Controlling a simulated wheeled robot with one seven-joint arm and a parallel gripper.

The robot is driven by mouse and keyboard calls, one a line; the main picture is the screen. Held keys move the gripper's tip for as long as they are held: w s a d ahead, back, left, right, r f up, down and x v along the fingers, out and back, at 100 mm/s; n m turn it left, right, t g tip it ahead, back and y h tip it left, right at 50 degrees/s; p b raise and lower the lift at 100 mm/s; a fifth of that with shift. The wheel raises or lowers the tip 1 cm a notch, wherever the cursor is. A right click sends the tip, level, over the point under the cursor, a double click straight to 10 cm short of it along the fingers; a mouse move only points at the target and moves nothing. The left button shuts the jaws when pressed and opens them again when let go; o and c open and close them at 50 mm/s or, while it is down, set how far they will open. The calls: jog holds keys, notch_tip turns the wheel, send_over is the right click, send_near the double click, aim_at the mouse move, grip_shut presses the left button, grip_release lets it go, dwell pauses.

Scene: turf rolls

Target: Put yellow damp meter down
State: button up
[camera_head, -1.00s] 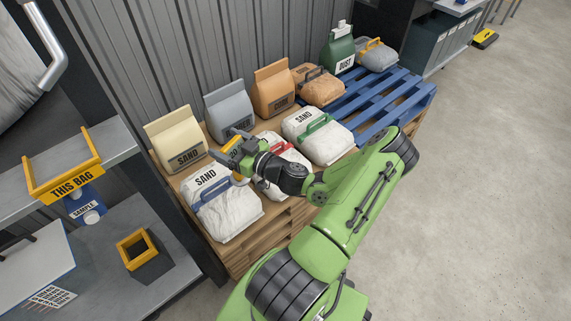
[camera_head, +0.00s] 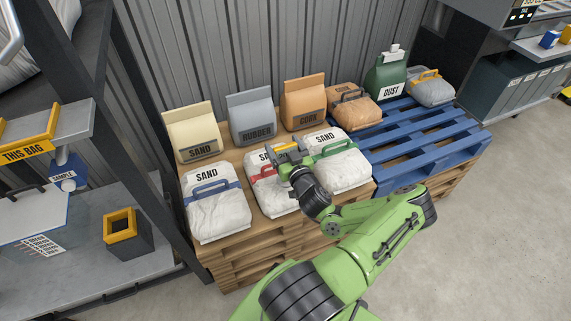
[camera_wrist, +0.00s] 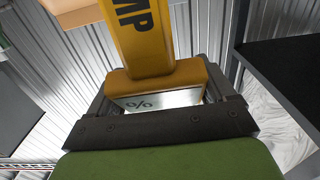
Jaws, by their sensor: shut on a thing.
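My gripper (camera_head: 281,158) is shut on the yellow damp meter (camera_head: 288,147), which shows as a small yellow piece in the head view. In the wrist view, the yellow damp meter (camera_wrist: 142,45) stands between the dark jaws, with the letters "MP" on its upper part and a pale screen marked "%" facing the camera. In the head view, the gripper is above the middle white sand bag with a red handle (camera_head: 266,172). The gripper hides part of that bag. I cannot tell the exact gap between meter and bags.
White sand bags with blue (camera_head: 217,209) and green (camera_head: 343,166) handles flank the middle one on a wooden pallet (camera_head: 240,262). Sand, rubber (camera_head: 252,117) and cork bags stand behind. A blue pallet (camera_head: 423,143) at right has bare slats. A shelf (camera_head: 157,262) with an orange-rimmed box (camera_head: 127,238) is left.

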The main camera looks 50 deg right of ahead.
jog(key=shift+f+b, duration=0.65)
jog(key=shift+f, duration=1.25)
jog(key=o, duration=1.7)
jog(key=shift+r, duration=0.15)
jog(key=p+v, duration=0.3)
jog(key=v, duration=0.9)
jog(key=w+a+r+n+g+y, duration=0.3)
jog(key=a+n+g+y, duration=0.25)
jog(key=a+y, duration=0.35)
jog(key=w+a+r+n+g+y, duration=0.25)
jog(key=a+n+g+y, duration=0.35)
jog(key=a, duration=0.6)
jog(key=s+a+r+m+t+h, duration=0.1)
jog(key=s+a+r+m+h, duration=0.1)
jog(key=r, duration=0.7)
jog(key=s+a+r+m+h, duration=0.3)
jog(key=s+a+r, duration=0.3)
jog(key=r, duration=0.4)
jog(key=shift+s+r+t+h, duration=0.3)
jog(key=shift+t+h, duration=0.05)
jog(key=shift+h, duration=0.05)
jog(key=shift+a, duration=0.1)
